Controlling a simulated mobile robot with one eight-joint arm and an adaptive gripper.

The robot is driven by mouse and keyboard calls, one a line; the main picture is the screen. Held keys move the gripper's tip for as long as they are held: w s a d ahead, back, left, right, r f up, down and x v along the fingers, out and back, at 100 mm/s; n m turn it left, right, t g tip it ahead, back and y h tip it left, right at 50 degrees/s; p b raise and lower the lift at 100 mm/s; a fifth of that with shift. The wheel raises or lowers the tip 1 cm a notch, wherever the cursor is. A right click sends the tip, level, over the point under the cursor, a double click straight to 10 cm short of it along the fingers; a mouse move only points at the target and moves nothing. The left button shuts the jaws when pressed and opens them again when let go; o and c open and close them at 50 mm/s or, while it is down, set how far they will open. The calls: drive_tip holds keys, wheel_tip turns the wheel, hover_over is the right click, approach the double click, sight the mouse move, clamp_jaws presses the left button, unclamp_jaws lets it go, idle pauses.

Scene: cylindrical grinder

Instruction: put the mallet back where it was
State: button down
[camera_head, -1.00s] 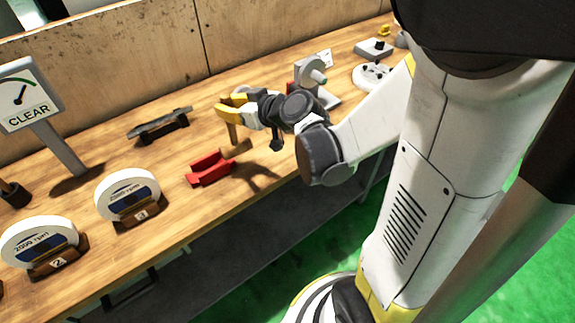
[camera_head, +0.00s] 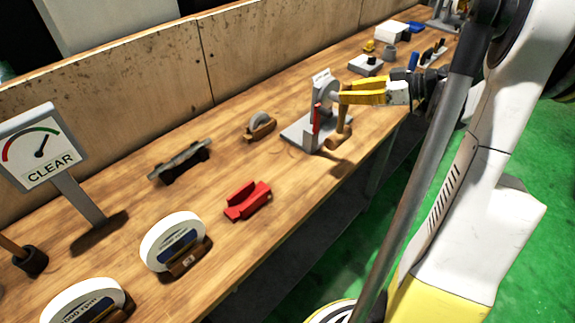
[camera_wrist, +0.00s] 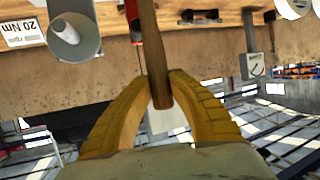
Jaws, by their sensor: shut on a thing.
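The mallet has a wooden handle and a light wooden head (camera_head: 340,138) that hangs at the bottom. My gripper (camera_head: 345,96) has yellow fingers and is shut on the handle near its upper end. In the wrist view the brown handle (camera_wrist: 148,45) runs between my fingertips (camera_wrist: 160,88). The mallet is upright, just right of and in front of a grey stand (camera_head: 303,133) with a red upright part (camera_head: 316,120). I cannot tell whether the head touches the bench.
The wooden bench (camera_head: 225,170) holds a red cradle (camera_head: 248,200), a small wheel on a brown base (camera_head: 260,127), a dark rack (camera_head: 180,160), a white 2000 rpm wheel (camera_head: 172,240) and a CLEAR gauge sign (camera_head: 42,145). The bench is bare between the cradle and stand.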

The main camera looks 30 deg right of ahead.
drive_tip(key=w+a+f+b, duration=0.1)
drive_tip(key=a+f+b, duration=0.5)
drive_tip(key=a+f, duration=0.4)
drive_tip(key=shift+a+f, duration=0.4)
drive_tip(key=shift+a, duration=0.25)
drive_tip(key=shift+w+f, duration=0.1)
drive_tip(key=c, duration=1.7)
unclamp_jaws()
drive_tip(key=shift+f, duration=0.1)
drive_tip(key=o, duration=0.3)
drive_tip(key=shift+o, duration=0.2)
